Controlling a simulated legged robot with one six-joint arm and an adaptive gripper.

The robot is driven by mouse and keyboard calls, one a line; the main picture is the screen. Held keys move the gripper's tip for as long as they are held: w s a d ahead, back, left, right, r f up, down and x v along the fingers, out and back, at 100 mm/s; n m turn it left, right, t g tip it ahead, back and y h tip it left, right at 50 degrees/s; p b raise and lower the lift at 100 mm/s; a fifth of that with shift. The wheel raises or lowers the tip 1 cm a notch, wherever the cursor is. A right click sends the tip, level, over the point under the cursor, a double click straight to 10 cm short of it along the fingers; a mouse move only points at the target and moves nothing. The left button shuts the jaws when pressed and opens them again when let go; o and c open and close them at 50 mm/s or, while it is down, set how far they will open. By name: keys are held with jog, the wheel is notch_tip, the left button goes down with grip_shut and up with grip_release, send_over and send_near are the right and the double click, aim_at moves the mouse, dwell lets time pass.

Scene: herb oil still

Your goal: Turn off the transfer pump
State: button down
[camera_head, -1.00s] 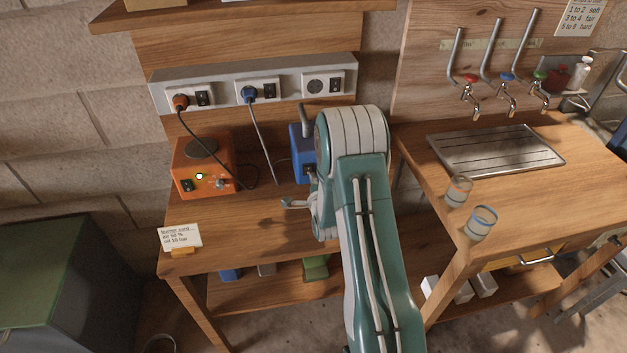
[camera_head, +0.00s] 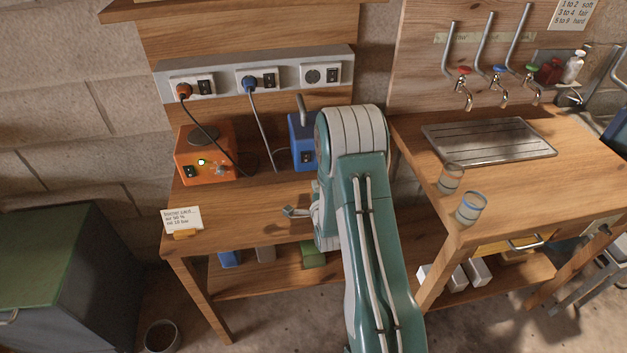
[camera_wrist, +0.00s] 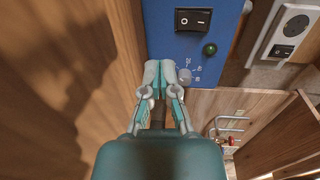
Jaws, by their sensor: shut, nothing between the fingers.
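A blue box (camera_head: 303,142) with a grey pipe on top stands on the wooden bench, partly hidden by my arm. No label naming it the pump is readable. In the wrist view its blue front panel (camera_wrist: 215,60) carries a black rocker switch (camera_wrist: 194,20), a dull green lamp (camera_wrist: 210,49) and a grey knob (camera_wrist: 185,75). My gripper (camera_wrist: 161,66) is shut and empty, its tips just left of the knob and below the switch. Contact with the panel cannot be told. In the head view my gripper (camera_head: 287,212) shows over the bench in front of the box.
An orange box (camera_head: 207,155) with a lit green lamp stands left on the bench. A socket strip (camera_head: 225,78) above holds an orange plug and a blue plug (camera_head: 249,84). A card (camera_head: 181,220) stands at the front left. Glasses (camera_head: 470,207) stand on the right table.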

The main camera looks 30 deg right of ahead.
jog(key=v, duration=0.3)
jog(key=f+v, duration=0.1)
jog(key=v, duration=0.2)
jog(key=shift+s+a+f, duration=0.15)
jog(key=shift+f, duration=0.05)
jog(key=shift+w+r, duration=0.25)
jog(key=shift+r, duration=0.1)
jog(key=s+a+r+n+g+y, duration=0.1)
jog(key=a+r+n+g, duration=0.1)
jog(key=a+r+n, duration=0.45)
jog(key=s+a+r+n+g+y, duration=0.1)
jog(key=r+n+g+y, duration=0.2)
jog(key=r, duration=0.7)
jog(key=s+a+r+n+g, duration=0.1)
jog(key=s+a+r+n, duration=0.1)
jog(key=s, duration=0.6)
jog(key=s+a+r+n+g, duration=0.2)
jog(key=s+r+n, duration=0.2)
jog(key=s, duration=0.4)
jog(key=s+a+r+n+g, duration=0.2)
jog(key=s+a+r+n, duration=0.1)
jog(key=s, duration=0.5)
jog(key=r+n, duration=0.1)
jog(key=n, duration=0.1)
jog(key=shift+s+n+y, duration=0.3)
jog(key=shift+n, duration=0.05)
jog(key=shift+w+a+r, duration=0.1)
